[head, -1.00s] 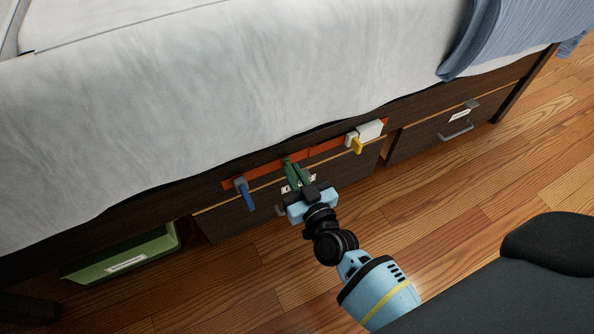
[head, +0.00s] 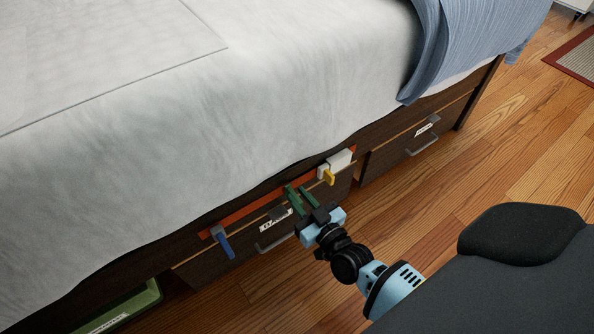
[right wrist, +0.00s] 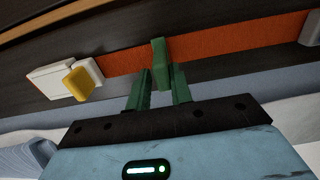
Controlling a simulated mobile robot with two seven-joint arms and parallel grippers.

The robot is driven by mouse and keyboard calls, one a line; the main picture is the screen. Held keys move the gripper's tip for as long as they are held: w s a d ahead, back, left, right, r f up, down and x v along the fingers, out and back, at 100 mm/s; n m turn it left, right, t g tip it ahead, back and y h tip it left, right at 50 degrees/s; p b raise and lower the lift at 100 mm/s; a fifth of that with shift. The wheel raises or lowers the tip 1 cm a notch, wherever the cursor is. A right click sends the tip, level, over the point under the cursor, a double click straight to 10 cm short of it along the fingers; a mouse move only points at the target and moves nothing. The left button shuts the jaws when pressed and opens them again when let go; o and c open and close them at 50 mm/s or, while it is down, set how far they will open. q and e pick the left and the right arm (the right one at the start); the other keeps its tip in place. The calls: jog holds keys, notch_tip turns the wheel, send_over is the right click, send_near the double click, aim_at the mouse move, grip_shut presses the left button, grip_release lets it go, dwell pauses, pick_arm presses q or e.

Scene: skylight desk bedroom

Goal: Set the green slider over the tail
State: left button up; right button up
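The green slider (right wrist: 158,52) sits at an orange-red strip (right wrist: 215,42) along the bed's drawer front. My right gripper (right wrist: 159,78) has a green finger on each side of the slider and appears closed on it. In the head view my right gripper (head: 301,197) is at the strip, between a blue hook (head: 223,242) on the left and a yellow tab (head: 328,177) on a white block (head: 341,159) on the right. Nothing in view is clearly recognisable as the tail. My left gripper is not in view.
The bed (head: 230,110) overhangs the strip. A green bin (head: 128,308) is at lower left. Wooden floor (head: 430,240) lies open to the right.

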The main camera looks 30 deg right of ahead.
jog(key=shift+o, duration=1.3)
jog(key=shift+s, duration=0.1)
jog(key=s+p, duration=0.2)
jog(key=s, duration=0.5)
jog(key=shift+s+d, duration=0.15)
jog(key=shift+s, duration=0.15)
jog(key=shift+r+p, duration=0.1)
jog(key=shift+p, duration=0.2)
